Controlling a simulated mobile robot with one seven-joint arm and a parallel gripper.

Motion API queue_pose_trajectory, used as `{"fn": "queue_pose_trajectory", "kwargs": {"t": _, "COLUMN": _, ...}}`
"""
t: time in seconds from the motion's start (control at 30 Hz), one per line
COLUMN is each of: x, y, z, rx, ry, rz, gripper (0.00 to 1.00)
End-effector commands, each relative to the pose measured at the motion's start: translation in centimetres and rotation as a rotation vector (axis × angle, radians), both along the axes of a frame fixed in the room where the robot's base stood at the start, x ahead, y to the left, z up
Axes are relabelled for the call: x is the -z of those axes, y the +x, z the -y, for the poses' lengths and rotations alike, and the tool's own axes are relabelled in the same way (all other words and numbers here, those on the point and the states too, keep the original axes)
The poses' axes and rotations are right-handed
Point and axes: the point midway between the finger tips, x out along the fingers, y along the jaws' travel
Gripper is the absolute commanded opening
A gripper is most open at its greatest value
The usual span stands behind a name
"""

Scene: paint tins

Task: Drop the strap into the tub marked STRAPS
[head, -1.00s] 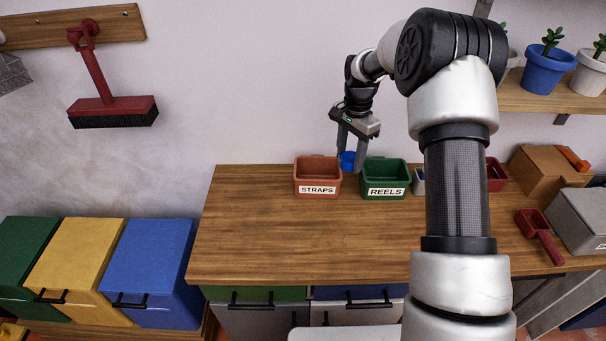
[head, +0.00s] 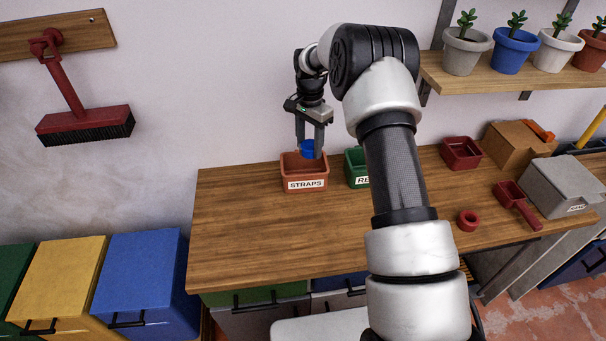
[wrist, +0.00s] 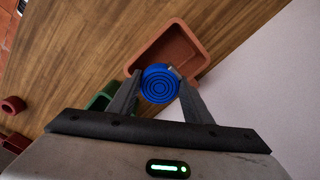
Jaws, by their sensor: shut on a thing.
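The strap is a blue coil (wrist: 160,84) with rings on its face; it also shows in the head view (head: 307,149). My gripper (head: 314,150) is shut on it, with one finger on each side in the wrist view. In the head view the coil is at the rear part of the mouth of the orange-brown tub marked STRAPS (head: 305,183). In the wrist view this tub (wrist: 187,33) lies beyond the coil and looks empty where it is visible. I cannot tell the exact height of the coil over the rim.
The green tub (head: 355,167) stands right of the STRAPS tub, partly behind my arm. A dark red tub (head: 461,153), a red ring (head: 468,220), a red scoop (head: 517,203) and a grey box (head: 565,185) lie farther right. The left of the wooden worktop (head: 240,230) is clear.

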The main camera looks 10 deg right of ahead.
Motion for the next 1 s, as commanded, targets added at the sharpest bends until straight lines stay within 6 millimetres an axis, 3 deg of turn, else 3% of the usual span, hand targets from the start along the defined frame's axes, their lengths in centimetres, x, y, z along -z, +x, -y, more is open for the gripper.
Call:
{"fn": "queue_pose_trajectory", "kwargs": {"t": 0.1, "x": 1.9, "y": -0.1, "z": 0.0, "rx": 0.000, "ry": 0.001, "rz": -0.002, "gripper": 0.22}}
{"fn": "queue_pose_trajectory", "kwargs": {"t": 0.3, "x": 3.9, "y": 0.0, "z": -0.1, "rx": 0.000, "ry": 0.001, "rz": 0.000, "gripper": 0.22}}
{"fn": "queue_pose_trajectory", "kwargs": {"t": 0.63, "x": 4.3, "y": 0.0, "z": 0.0, "rx": 0.000, "ry": 0.001, "rz": 0.001, "gripper": 0.22}}
{"fn": "queue_pose_trajectory", "kwargs": {"t": 0.67, "x": 4.3, "y": 0.0, "z": 0.0, "rx": 0.000, "ry": 0.001, "rz": 0.000, "gripper": 0.47}}
{"fn": "queue_pose_trajectory", "kwargs": {"t": 0.77, "x": 4.3, "y": 0.0, "z": 0.0, "rx": 0.000, "ry": 0.001, "rz": 0.001, "gripper": 0.64}}
{"fn": "queue_pose_trajectory", "kwargs": {"t": 1.0, "x": 4.3, "y": 0.0, "z": 0.0, "rx": 0.000, "ry": 0.001, "rz": -0.001, "gripper": 0.67}}
